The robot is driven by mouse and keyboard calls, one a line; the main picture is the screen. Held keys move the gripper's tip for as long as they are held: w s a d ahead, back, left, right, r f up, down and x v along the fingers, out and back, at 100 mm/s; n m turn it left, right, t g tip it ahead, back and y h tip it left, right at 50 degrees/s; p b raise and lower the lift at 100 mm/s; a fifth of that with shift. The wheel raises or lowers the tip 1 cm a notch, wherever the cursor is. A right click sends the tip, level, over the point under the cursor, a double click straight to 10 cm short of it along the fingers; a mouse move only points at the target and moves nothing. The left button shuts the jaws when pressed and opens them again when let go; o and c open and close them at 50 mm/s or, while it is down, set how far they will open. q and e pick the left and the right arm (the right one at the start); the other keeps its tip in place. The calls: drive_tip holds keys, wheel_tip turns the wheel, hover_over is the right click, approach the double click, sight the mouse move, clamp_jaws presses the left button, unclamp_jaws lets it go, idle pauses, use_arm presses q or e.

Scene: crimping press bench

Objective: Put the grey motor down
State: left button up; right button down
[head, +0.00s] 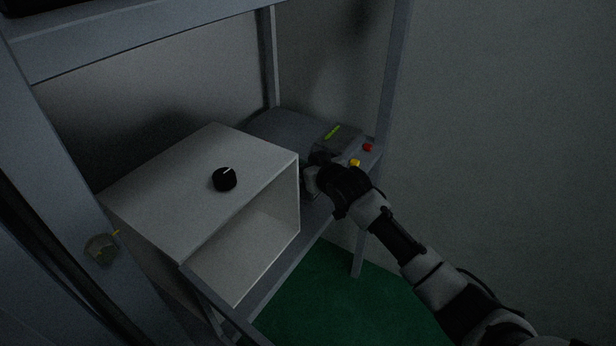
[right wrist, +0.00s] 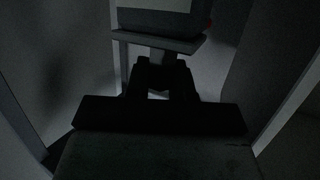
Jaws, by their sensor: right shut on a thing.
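My right gripper (head: 322,160) is in the right half of the head view, between the open box and the button unit. It is dark and shut on the grey motor (head: 311,182), of which only a pale grey part shows at the left of the jaws. The rest is hidden by the gripper and the dim light. In the right wrist view the dark jaws (right wrist: 163,80) reach toward a grey block with a wider lower slab. I cannot tell whether the motor touches the shelf. My left gripper is not in view.
A pale box (head: 165,190) with an open front and a black knob (head: 225,179) on top stands left of the gripper. A grey unit (head: 335,145) with a yellow-green strip is just behind; red (head: 367,147) and yellow (head: 355,163) buttons are beside it. A rack post (head: 393,75) rises to the right.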

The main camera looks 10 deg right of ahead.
drive_tip(key=shift+w+a, duration=0.15)
drive_tip(key=shift+f+p, duration=0.3)
drive_tip(key=shift+f, duration=1.7)
drive_tip(key=shift+f, duration=0.1)
drive_tip(key=c, duration=1)
unclamp_jaws()
drive_tip(key=shift+f, duration=0.1)
drive_tip(key=v, duration=1.2)
